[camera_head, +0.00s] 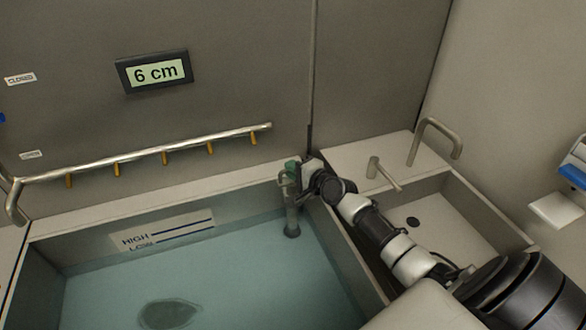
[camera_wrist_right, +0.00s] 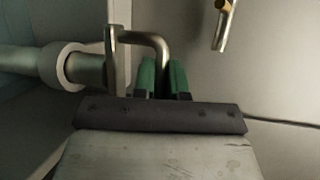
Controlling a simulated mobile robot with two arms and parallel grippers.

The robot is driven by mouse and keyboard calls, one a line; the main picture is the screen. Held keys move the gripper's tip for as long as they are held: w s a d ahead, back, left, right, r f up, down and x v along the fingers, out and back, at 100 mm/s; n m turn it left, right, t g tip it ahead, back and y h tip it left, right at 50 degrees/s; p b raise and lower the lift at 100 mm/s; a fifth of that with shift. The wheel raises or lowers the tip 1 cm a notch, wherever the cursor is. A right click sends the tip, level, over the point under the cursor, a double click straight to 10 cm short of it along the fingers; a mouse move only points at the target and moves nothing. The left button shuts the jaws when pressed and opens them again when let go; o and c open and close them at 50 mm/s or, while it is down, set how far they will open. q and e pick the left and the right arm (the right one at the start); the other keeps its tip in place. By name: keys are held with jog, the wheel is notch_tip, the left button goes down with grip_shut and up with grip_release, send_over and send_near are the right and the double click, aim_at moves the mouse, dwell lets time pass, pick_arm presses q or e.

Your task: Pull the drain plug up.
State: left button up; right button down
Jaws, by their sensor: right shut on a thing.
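The drain plug (camera_head: 291,215) is a grey metal pipe standing in the back right corner of the water-filled tank (camera_head: 250,187). Its lower end is under water, and I cannot tell whether it is seated. My right gripper (camera_head: 291,170) is at its top, beside the tank's back rim. In the right wrist view, the green fingers of my right gripper (camera_wrist_right: 162,78) are shut on the bent metal handle (camera_wrist_right: 145,38) of the plug. A pale ring (camera_wrist_right: 66,68) surrounds the pipe there. My left gripper is not in view.
A display (camera_head: 154,72) on the back wall reads 6 cm. A pipe (camera_head: 140,163) with several brass nozzles runs above the tank. A level plate (camera_head: 162,230) reads HIGH and LOW. A sink (camera_head: 440,215) with a tap (camera_head: 435,135) lies to the right.

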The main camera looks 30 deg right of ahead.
notch_tip(320, 180, up, 4)
jog(key=shift+f+p, duration=0.1)
jog(key=shift+p, duration=0.95)
jog(key=shift+f, duration=0.1)
jog(key=c, duration=1.2)
grip_release()
